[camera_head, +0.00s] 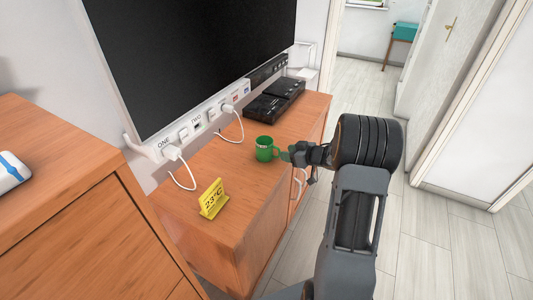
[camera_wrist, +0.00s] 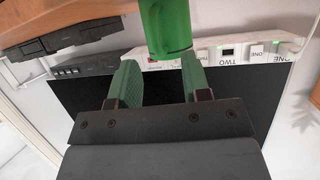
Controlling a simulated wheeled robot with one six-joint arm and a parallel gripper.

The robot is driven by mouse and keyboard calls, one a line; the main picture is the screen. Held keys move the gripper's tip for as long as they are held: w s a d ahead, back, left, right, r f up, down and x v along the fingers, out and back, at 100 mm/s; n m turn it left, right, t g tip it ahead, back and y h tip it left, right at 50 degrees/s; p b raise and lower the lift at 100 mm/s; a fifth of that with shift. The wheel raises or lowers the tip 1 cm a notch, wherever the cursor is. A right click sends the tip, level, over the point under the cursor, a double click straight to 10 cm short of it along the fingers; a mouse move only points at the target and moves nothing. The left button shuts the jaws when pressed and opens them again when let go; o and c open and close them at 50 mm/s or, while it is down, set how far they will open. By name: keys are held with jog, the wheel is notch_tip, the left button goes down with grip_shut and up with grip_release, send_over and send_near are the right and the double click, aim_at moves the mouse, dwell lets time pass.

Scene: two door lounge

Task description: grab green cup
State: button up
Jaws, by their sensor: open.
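In the wrist view, the green cup (camera_wrist: 166,25) is at the top, partly cut off by the frame edge. My gripper (camera_wrist: 158,66) has its two green fingers apart, with the cup just beyond the tips. I cannot tell whether a finger touches the cup.
A yellow temperature sign (camera_head: 213,199) stands at the cabinet's front left. Black boxes (camera_head: 274,100) sit at its far end. A white power strip (camera_head: 200,121) with plugged cables runs below the TV (camera_head: 190,50). A taller wooden cabinet (camera_head: 80,210) is at left. Floor is clear at right.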

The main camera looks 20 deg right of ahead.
aim_at(269, 150)
jog(key=x, duration=0.4)
jog(key=shift+w+d+f+b, duration=0.1)
jog(key=shift+f+b, duration=0.3)
jog(key=shift+w+a+f, duration=0.2)
jog(key=shift+w+a, duration=0.1)
jog(key=shift+w, duration=0.25)
grip_shut()
